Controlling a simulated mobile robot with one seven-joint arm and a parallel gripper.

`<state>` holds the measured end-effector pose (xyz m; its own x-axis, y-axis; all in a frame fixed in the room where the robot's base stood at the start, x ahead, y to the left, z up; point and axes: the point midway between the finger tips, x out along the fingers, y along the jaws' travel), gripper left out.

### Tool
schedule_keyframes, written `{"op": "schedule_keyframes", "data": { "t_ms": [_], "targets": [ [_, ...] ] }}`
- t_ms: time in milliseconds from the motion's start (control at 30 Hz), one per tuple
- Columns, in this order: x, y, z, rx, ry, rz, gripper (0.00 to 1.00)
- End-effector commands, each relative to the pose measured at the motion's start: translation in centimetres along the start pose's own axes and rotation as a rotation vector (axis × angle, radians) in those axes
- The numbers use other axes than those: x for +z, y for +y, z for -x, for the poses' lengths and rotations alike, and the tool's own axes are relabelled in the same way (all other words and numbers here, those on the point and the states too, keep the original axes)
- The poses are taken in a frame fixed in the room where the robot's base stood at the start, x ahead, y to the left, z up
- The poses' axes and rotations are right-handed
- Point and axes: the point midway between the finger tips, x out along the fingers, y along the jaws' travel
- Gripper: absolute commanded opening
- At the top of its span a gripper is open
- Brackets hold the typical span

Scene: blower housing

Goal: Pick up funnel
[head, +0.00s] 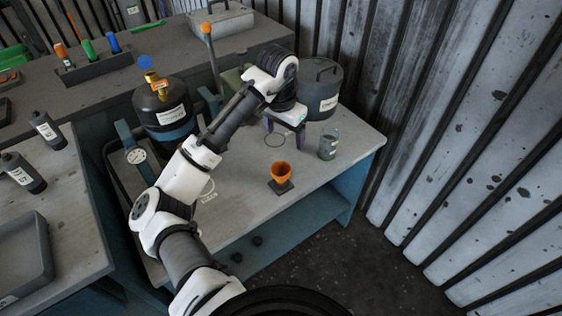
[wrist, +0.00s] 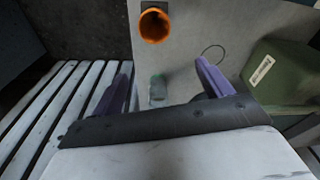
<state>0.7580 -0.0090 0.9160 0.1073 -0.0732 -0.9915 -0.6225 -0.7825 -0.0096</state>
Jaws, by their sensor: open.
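The orange funnel (head: 281,172) stands on a small dark square base (head: 283,187) near the front edge of the grey bench. In the wrist view the funnel (wrist: 154,26) shows at the top, its round mouth towards the camera. My gripper (head: 285,129) is open above the bench, behind the funnel in the head view and apart from it. In the wrist view its two purple fingers (wrist: 161,72) are spread with nothing gripped between them.
A thin ring (head: 275,140) lies on the bench (head: 240,205). A dark lidded canister (head: 320,95) and a green box (wrist: 282,75) stand farther back.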

Motion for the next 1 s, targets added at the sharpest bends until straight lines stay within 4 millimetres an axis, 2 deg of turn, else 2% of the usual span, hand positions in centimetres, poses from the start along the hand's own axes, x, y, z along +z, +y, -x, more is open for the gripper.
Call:
{"op": "schedule_keyframes", "data": {
  "t_ms": [100, 200, 533, 867, 1000],
  "targets": [
    [1.8, 0.0, -1.2, 0.008, -0.112, -0.005, 0.78],
    [2.4, 0.1, -2.5, 0.015, -0.138, -0.006, 0.78],
    [3.0, 0.2, -8.3, 0.016, -0.132, -0.007, 0.78],
    [3.2, 0.3, -10.5, 0.013, -0.13, -0.008, 0.78],
    [3.3, 0.4, -12.4, 0.016, -0.131, -0.007, 0.78]
  ]
}}
